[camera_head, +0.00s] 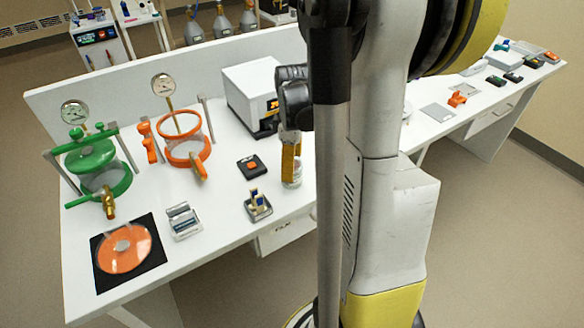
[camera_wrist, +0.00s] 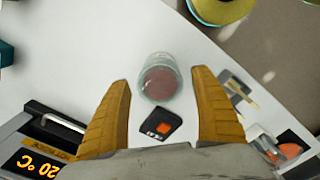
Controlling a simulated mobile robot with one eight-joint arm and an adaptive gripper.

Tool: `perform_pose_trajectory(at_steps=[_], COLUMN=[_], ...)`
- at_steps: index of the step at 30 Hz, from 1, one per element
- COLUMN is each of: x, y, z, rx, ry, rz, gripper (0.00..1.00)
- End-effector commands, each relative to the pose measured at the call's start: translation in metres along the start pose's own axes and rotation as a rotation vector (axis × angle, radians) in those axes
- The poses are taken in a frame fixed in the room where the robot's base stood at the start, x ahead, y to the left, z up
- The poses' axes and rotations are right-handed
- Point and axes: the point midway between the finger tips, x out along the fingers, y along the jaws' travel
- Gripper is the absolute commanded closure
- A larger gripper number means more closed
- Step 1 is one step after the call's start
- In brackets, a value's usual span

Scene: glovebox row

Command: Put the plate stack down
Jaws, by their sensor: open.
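The plate stack (camera_head: 291,175) looks like a short clear cylinder standing on the white bench. In the wrist view the plate stack (camera_wrist: 160,80) shows a reddish round top. My gripper (camera_head: 290,158) is above and around it with yellow fingers pointing down. In the wrist view my gripper (camera_wrist: 161,72) is open, with a finger on each side of the stack and visible gaps between. A black mat with an orange disc (camera_head: 118,258) lies at the bench's front left; a small pale round spot is at its middle.
A black device with an orange button (camera_head: 252,167), a small holder (camera_head: 258,207) and a silver rack (camera_head: 184,221) stand nearby. A white box (camera_head: 250,85) is behind. Green (camera_head: 100,170) and orange (camera_head: 186,150) clamped vessels stand left. My arm hides part of the bench.

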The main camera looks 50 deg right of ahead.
Motion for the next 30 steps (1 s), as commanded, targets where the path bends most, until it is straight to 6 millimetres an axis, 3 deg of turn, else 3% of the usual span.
perform_pose_trajectory(at_steps=[3,9,14,20,23,25,30], x=[-0.033,-0.074,-0.092,-0.098,-0.108,-0.119,-0.145], y=[0.000,0.000,0.000,-0.004,-0.022,-0.045,-0.124], z=[0.000,0.000,0.000,-0.003,-0.016,-0.030,-0.065], rx=[0.000,0.000,0.000,0.006,0.037,0.081,0.236], ry=[0.000,0.000,0.000,0.003,0.023,0.055,0.212], rz=[0.000,0.000,0.000,0.007,0.043,0.086,0.193], gripper=[0.26,0.26,0.26,0.26,0.26,0.26,0.26])
